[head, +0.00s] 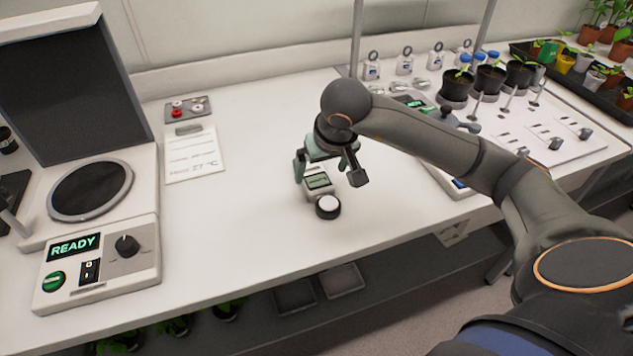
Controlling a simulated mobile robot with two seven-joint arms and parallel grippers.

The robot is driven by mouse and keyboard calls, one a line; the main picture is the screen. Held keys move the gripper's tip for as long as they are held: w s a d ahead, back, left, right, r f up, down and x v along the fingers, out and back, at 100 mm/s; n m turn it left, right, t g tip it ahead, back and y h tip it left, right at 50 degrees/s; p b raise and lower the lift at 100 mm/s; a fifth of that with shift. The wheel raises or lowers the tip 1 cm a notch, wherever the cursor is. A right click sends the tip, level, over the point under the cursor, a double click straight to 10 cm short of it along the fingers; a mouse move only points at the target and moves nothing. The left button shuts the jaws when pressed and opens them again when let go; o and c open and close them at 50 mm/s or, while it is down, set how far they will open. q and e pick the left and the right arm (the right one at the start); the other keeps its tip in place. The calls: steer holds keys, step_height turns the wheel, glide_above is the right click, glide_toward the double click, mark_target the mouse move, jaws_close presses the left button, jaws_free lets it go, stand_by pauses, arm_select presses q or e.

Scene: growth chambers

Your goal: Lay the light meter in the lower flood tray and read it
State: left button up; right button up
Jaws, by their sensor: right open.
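The light meter (319,182) lies on the white bench, a small pale device with a greenish display and a white round sensor in a dark ring (327,206) at its near end. I cannot read its display. My right gripper (330,176) is open just above the meter, one finger at its left and the other at its right. I cannot tell whether the fingers touch it. The lower flood tray is not clearly identifiable; a dark shelf (400,277) below the bench holds two dark square trays (343,278). My left gripper is out of view.
A machine with a READY display (73,246) stands at the left. A written sheet (194,154) and a small grey plate with knobs (188,109) lie behind. Potted seedlings (490,80), bottles and a white panel (545,130) fill the right. The front middle of the bench is clear.

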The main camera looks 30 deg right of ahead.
mark_target(317, 180)
steer(key=x, duration=0.4)
steer(key=shift+a+f, duration=0.1)
steer(key=shift+a, duration=0.05)
steer(key=shift+c, duration=0.2)
steer(key=c, duration=0.9)
jaws_close()
